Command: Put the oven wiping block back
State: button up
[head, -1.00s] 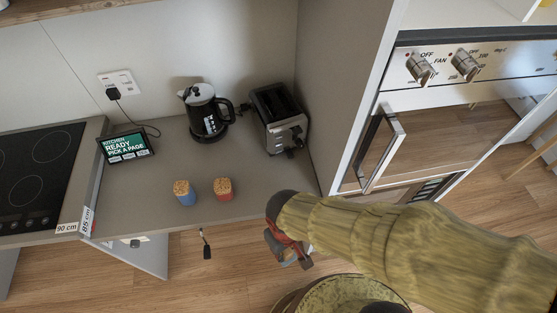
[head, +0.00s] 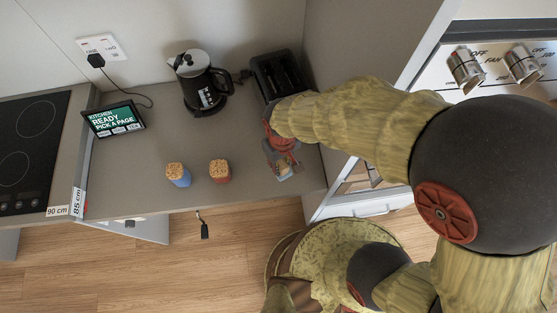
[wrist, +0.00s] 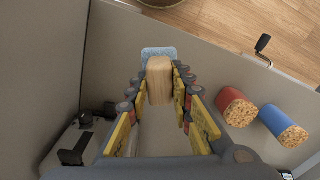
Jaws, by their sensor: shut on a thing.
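My gripper (head: 281,158) is over the right end of the counter, in front of the toaster. In the wrist view my gripper (wrist: 164,85) is shut on the wiping block (wrist: 159,80), a pale wooden grip with a light blue pad (wrist: 158,53) beyond it. In the head view only a small part of the block (head: 284,170) shows below the fingers. I cannot tell whether the pad touches the counter. The oven (head: 495,68) is at the upper right, partly hidden by my arm.
A blue block (head: 178,178) and a red block (head: 220,175), both with speckled tops, stand left of my gripper. The toaster (head: 278,75), kettle (head: 200,85) and tablet (head: 114,118) stand behind. A tall side panel (head: 350,45) bounds the counter (head: 150,150) on the right.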

jog(key=w+f, duration=0.1)
jog(key=f, duration=0.1)
jog(key=w+f, duration=0.1)
jog(key=w+a+f+b, duration=0.1)
jog(key=w+f, duration=0.1)
jog(key=shift+a+f, duration=0.1)
jog(key=shift+f, duration=0.2)
jog(key=shift+w+f, duration=0.15)
jog(key=shift+f, duration=1.45)
jog(key=shift+f+b, duration=0.1)
jog(key=shift+b, duration=0.25)
jog(key=o, duration=1)
notch_tip(320, 180, up, 12)
jog(key=p, duration=0.2)
